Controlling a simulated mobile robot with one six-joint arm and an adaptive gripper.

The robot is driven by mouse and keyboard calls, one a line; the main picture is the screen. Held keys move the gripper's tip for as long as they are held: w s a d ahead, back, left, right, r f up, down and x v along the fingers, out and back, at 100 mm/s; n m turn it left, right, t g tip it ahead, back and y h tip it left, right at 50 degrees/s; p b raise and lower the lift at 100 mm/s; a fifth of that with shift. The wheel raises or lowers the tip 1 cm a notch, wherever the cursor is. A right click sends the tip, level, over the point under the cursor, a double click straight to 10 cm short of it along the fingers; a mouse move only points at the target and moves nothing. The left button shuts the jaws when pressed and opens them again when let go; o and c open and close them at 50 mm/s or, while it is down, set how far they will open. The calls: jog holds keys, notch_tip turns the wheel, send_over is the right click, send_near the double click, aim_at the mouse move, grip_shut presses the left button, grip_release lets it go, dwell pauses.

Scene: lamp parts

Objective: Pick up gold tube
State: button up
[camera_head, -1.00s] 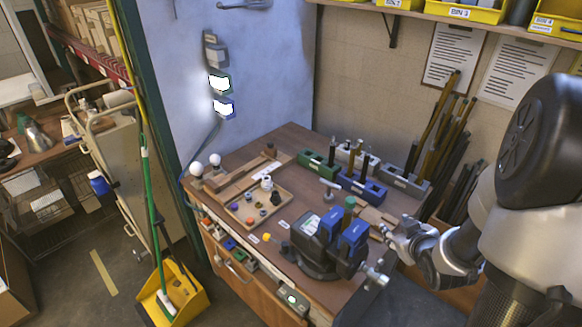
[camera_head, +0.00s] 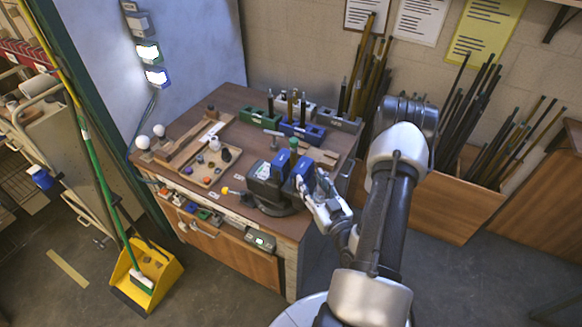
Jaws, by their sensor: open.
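Several long gold tubes (camera_head: 369,52) lean in a bundle with darker tubes against the back wall, behind the workbench. More gold or brown tubes (camera_head: 536,122) stand among dark ones in the wooden bin at the right. I cannot tell which single gold tube is meant. My gripper (camera_head: 318,196) is at the bench's right front edge, beside the dark vise (camera_head: 270,188) with blue jaws. It is open and far from the tubes. My arm covers part of the space below the left bundle.
The workbench (camera_head: 235,98) carries green, white and blue holder blocks (camera_head: 300,133) with short upright tubes, and a wooden parts tray (camera_head: 190,166). The wooden bin (camera_head: 452,212) stands right of my arm. Grey floor (camera_head: 470,280) is clear at lower right.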

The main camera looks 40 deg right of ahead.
aim_at(295, 161)
jog(key=x, duration=0.7)
jog(key=shift+w+d+f, duration=0.1)
jog(key=shift+w, duration=0.3)
jog(key=w, duration=0.2)
jog(key=w+f, duration=0.1)
jog(key=shift+w+d+b, duration=0.1)
jog(key=shift+d+b, duration=0.2)
jog(key=shift+d, duration=0.05)
jog(key=shift+x, duration=0.75)
jog(key=shift+f, duration=0.15)
grip_shut()
